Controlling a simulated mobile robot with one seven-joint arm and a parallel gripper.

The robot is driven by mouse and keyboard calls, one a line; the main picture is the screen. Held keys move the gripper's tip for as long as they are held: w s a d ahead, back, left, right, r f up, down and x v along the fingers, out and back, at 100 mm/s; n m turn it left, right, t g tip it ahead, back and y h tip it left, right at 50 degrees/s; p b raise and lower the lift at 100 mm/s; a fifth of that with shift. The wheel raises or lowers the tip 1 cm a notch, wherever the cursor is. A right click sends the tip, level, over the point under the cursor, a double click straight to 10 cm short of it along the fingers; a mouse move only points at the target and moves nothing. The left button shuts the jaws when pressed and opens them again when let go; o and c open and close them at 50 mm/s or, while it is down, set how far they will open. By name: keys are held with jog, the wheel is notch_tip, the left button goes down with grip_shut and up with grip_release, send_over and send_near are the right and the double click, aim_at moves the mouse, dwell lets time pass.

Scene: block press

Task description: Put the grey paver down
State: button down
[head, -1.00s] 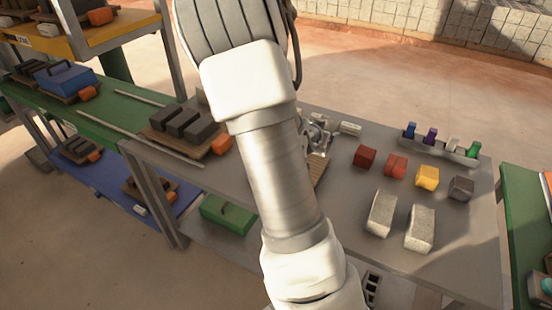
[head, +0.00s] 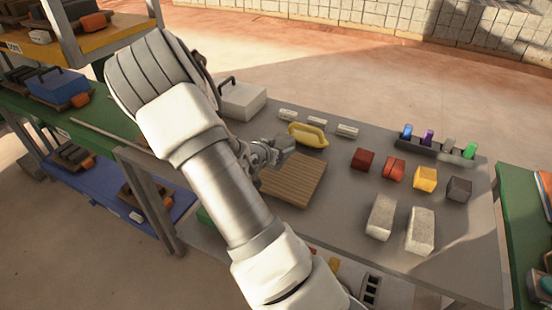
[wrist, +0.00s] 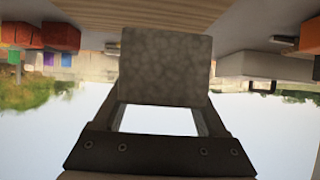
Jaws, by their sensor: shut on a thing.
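The grey paver (head: 286,144) is held in my gripper (head: 272,152), by the far edge of a slatted wooden board (head: 298,182) on the grey table. In the wrist view the paver (wrist: 165,65) is a speckled grey block between the two fingers of my gripper (wrist: 162,100). The exact gap between paver and board cannot be told.
Red blocks (head: 363,159), a yellow block (head: 425,179) and pale grey blocks (head: 381,217) stand to the right. A rack (head: 436,150) with coloured pegs is behind them. A white box (head: 243,101) stands back left.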

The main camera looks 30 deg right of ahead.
jog(key=shift+w+a+f, duration=0.2)
jog(key=shift+w+a, duration=0.05)
jog(key=shift+w, duration=0.1)
jog(key=shift+f+b, duration=0.45)
jog(key=shift+f, duration=1.5)
jog(key=shift+f, duration=0.1)
jog(key=shift+f, duration=0.1)
grip_release()
jog(key=shift+s, duration=0.1)
